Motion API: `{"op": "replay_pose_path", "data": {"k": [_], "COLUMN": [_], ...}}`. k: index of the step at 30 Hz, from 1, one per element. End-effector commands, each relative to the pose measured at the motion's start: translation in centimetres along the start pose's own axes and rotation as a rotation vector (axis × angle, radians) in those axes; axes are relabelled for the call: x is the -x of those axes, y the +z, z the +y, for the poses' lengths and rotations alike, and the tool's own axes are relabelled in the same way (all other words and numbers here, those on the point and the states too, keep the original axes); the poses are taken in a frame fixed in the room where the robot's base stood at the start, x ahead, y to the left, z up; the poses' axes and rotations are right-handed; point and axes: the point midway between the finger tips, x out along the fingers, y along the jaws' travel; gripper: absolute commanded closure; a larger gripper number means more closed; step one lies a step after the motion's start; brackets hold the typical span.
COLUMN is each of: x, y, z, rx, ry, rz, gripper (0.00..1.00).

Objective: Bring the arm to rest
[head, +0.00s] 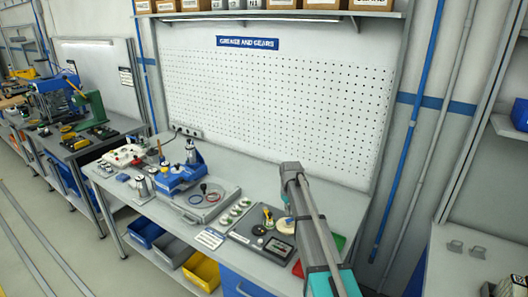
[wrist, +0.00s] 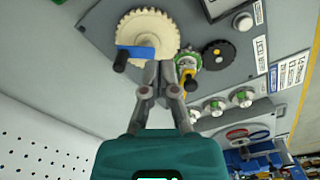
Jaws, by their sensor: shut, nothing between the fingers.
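My gripper (wrist: 166,68) is shut and empty in the wrist view, its two fingers together in front of the plate with gears. The cream gear (wrist: 150,22) with a blue bar and dark handle lies behind and left of the fingertips. A green part with a yellow and black piece (wrist: 187,72) stands just right of the fingers. I cannot tell if the fingers touch either one. In the head view my arm reaches up over the right part of the bench; the gripper itself cannot be made out there.
The grey bench (head: 253,184) has clear top toward the pegboard (head: 275,105). A tray with cables (head: 206,203) and a blue fixture (head: 180,177) stand farther left.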

Motion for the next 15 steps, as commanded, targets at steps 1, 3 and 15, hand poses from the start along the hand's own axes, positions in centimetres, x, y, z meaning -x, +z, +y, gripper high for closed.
{"op": "replay_pose_path", "data": {"k": [1, 3, 15], "x": [0.0, 0.0, 0.0], "y": [0.6, 1.5, 14.4], "z": [-0.2, -0.5, -4.8], "rx": [-0.005, -0.017, -0.198], "ry": [0.0, 0.0, 0.0], "rz": [0.0, 0.0, 0.0], "gripper": [1.0, 1.0, 1.0]}}
